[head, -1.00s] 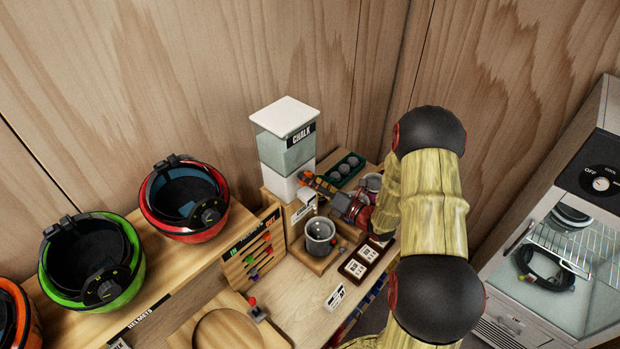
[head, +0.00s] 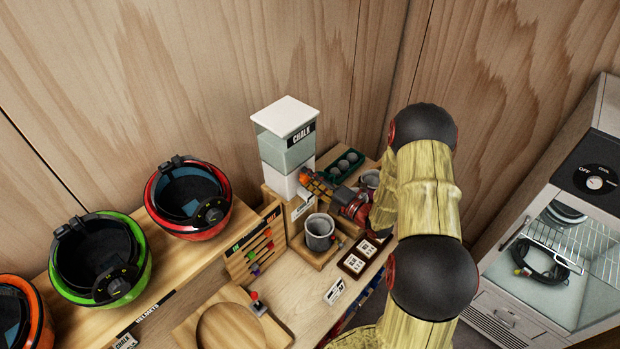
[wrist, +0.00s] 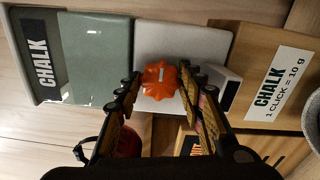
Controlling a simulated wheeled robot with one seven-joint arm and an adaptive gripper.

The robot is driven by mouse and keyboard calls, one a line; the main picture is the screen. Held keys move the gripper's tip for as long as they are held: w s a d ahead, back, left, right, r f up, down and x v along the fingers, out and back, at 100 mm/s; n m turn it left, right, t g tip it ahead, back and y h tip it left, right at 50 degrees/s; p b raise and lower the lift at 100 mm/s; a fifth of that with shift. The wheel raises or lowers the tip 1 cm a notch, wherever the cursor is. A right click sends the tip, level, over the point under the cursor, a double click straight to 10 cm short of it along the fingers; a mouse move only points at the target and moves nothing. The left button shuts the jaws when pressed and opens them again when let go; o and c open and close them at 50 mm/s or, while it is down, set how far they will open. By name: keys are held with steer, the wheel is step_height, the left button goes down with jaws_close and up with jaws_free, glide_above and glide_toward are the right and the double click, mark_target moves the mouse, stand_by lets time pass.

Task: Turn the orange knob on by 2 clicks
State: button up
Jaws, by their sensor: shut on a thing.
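The orange knob (wrist: 160,79) shows in the wrist view on the white lower part of the chalk dispenser (wrist: 180,55). A pale mark shows on the knob's face. My gripper (wrist: 158,84) has its two fingers on either side of the knob and is shut on it. In the head view my gripper (head: 322,186) reaches the dispenser (head: 287,140) from the right, and its fingers cover most of the knob. A label (wrist: 280,82) beside the dispenser reads "CHALK, 1 CLICK = 10 g".
A grey cup (head: 319,234) stands on a wooden stand in front of the dispenser. A green tray (head: 341,167) with grey balls lies behind my gripper. A peg board (head: 255,247) and helmets (head: 188,203) stand to the left. A cabinet (head: 560,235) stands at right.

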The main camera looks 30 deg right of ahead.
stand_by(0.3)
steer(key=o, duration=1.1)
steer(key=shift+d, duration=0.1)
steer(key=shift+o, duration=0.3)
steer(key=v, duration=1.2)
steer(key=shift+f, duration=0.1)
